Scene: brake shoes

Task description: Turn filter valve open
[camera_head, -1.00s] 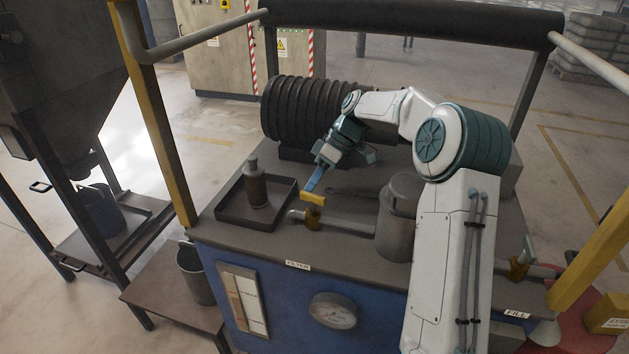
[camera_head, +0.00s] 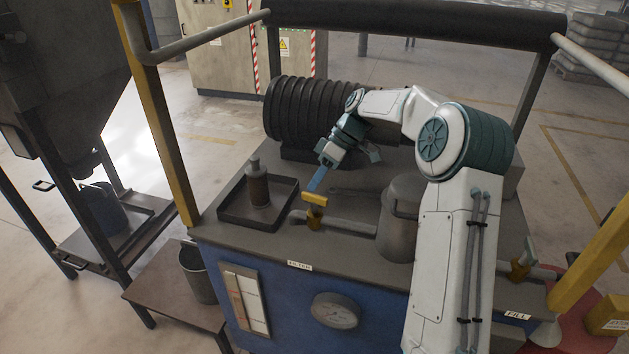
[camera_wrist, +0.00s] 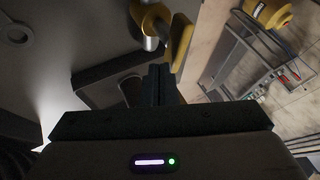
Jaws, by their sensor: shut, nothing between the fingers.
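The filter valve has a yellow handle (camera_head: 315,199) on a brass body (camera_head: 314,217), set in the grey pipe behind the FILTER label (camera_head: 299,265). In the wrist view the yellow handle (camera_wrist: 180,46) lies just beyond and right of the dark shut fingers (camera_wrist: 158,78). I cannot tell whether the fingertips touch it.
A dark tray (camera_head: 235,212) with a bottle-like filter (camera_head: 258,185) stands left of the valve. A grey canister (camera_head: 400,220) stands right of it. A ribbed black cylinder (camera_head: 310,112) lies behind. A second valve (camera_head: 522,262) sits by the FILL label at the right.

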